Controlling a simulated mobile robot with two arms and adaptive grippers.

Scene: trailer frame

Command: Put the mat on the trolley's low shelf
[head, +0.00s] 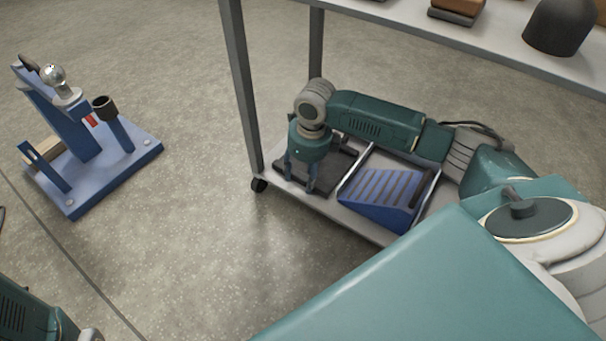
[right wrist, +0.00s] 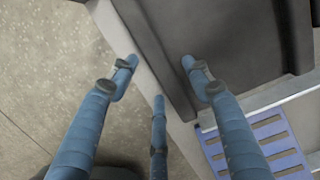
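A dark grey mat (head: 338,166) lies on the trolley's low shelf (head: 350,215), at its left end. My right gripper (head: 301,184) points down over the mat's near left part. In the right wrist view its fingers (right wrist: 160,65) are spread apart at the mat's edge, with nothing seen clamped between them. The mat (right wrist: 235,40) there lies beside the pale shelf rim (right wrist: 117,30). Whether a fingertip touches the mat I cannot tell. My left gripper is out of view; only part of that arm shows at the lower left.
A blue slotted tray (head: 375,192) is on the same shelf, right of the mat; it also shows in the right wrist view (right wrist: 265,135). A trolley post (head: 240,85) and the upper shelf (head: 480,45) are close to my right arm. A blue stand (head: 115,165) is on the floor at left. Floor between is clear.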

